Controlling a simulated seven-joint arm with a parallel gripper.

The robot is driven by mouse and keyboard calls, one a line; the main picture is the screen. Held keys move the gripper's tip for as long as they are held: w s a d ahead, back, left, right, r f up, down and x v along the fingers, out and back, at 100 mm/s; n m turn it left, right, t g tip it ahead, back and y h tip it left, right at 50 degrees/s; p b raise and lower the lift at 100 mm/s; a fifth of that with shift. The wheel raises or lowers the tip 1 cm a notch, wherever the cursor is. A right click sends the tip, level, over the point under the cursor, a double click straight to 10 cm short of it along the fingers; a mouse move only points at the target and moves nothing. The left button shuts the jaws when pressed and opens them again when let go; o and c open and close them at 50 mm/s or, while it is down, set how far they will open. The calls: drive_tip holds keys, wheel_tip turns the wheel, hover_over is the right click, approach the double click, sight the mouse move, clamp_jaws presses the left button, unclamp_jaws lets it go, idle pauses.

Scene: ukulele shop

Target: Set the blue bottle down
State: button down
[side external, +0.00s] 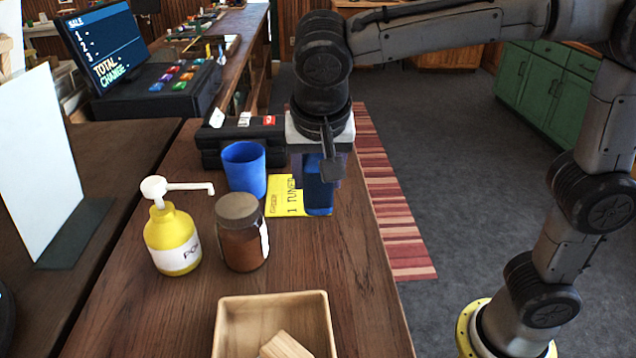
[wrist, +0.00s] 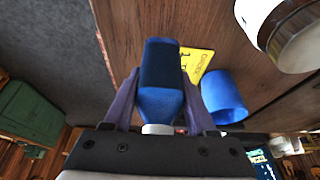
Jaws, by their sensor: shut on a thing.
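The blue bottle (side external: 319,188) is between the fingers of my gripper (side external: 318,170), over the right part of the wooden counter. In the wrist view the blue bottle (wrist: 161,80) lies between the two purple fingers of my gripper (wrist: 160,100), which are shut on its sides. Its white cap end points toward the palm and its base points away. In the side view it looks upright, with its base over or beside a yellow card (side external: 287,203). I cannot tell whether the base touches the counter. My wrist hides the bottle's top there.
A blue cup (side external: 244,168) stands just left of the bottle. A brown jar (side external: 241,232) and a yellow pump bottle (side external: 172,238) stand nearer the camera. A wooden tray (side external: 230,325) is at the front. A black case (side external: 225,135) lies behind. The counter's right edge is close.

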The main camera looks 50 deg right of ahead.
drive_tip(key=shift+f, duration=0.85)
drive_tip(key=shift+f, duration=0.4)
drive_tip(key=shift+c, duration=1)
unclamp_jaws()
drive_tip(key=shift+r, duration=0.25)
drive_tip(key=v, duration=1.2)
drive_tip(key=shift+r, duration=0.2)
drive_tip(key=shift+d, duration=0.1)
